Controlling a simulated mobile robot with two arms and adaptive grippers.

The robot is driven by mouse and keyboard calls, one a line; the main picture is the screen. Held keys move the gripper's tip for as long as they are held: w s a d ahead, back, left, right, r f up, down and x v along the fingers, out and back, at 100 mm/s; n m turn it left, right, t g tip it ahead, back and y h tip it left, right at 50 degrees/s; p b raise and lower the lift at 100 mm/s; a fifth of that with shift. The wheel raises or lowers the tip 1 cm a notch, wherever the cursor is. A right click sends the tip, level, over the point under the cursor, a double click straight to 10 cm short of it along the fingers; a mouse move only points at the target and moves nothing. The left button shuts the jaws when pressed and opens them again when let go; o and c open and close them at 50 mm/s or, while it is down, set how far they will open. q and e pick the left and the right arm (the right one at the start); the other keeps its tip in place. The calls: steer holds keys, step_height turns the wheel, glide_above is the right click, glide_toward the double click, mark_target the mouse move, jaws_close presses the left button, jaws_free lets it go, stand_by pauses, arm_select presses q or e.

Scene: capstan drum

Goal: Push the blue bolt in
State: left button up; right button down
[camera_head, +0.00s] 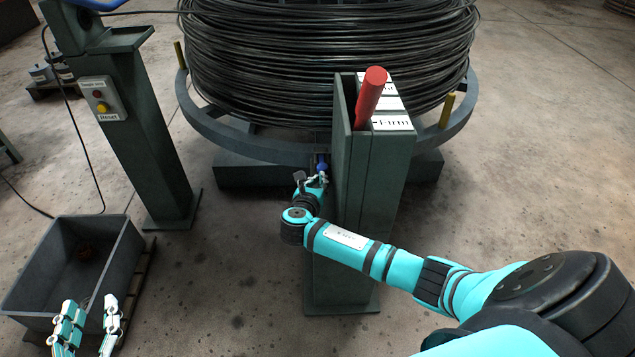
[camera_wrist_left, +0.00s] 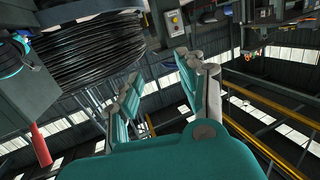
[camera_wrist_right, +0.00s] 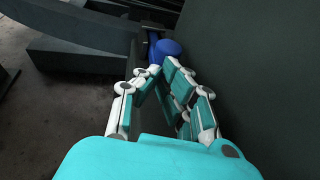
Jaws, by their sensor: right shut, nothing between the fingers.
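The blue bolt (camera_head: 322,168) sticks out low on the left side of the dark green lever post, near the ring frame. Its round blue head also shows in the right wrist view (camera_wrist_right: 167,47). My right gripper (camera_head: 317,180) is shut and empty, its fingertips (camera_wrist_right: 162,67) right at the bolt head. I cannot tell whether they touch it. The bolt's shaft is mostly hidden behind the head. My left gripper (camera_head: 91,304) is open and empty at the lower left, in front of the grey bin. Its spread fingers also show in the left wrist view (camera_wrist_left: 160,70).
The green post (camera_head: 358,210) carries a red lever (camera_head: 370,95) and white labels. Behind it is a drum of black wire (camera_head: 325,60) on a ring frame (camera_head: 215,123). A control pedestal (camera_head: 140,150) and a grey bin (camera_head: 30,285) stand left. Floor between bin and post is clear.

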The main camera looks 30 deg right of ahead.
steer(key=shift+w, duration=0.1)
steer(key=w+d, duration=0.1)
steer(key=w, duration=0.1)
steer(key=w+d+p, duration=0.1)
steer(key=w, duration=0.1)
steer(key=shift+d, duration=0.3)
arm_select(q)
steer(key=f+g, duration=0.1)
steer(key=s+f+g, duration=0.1)
steer(key=f, duration=0.1)
steer(key=a+f+g, duration=0.1)
steer(key=shift+s+f+y, duration=0.15)
steer(key=shift+s+y, duration=0.2)
steer(key=shift+y, duration=0.05)
arm_select(e)
steer(key=shift+r, duration=0.15)
arm_select(q)
steer(key=shift+a, duration=0.1)
arm_select(e)
steer(key=shift+w, duration=0.1)
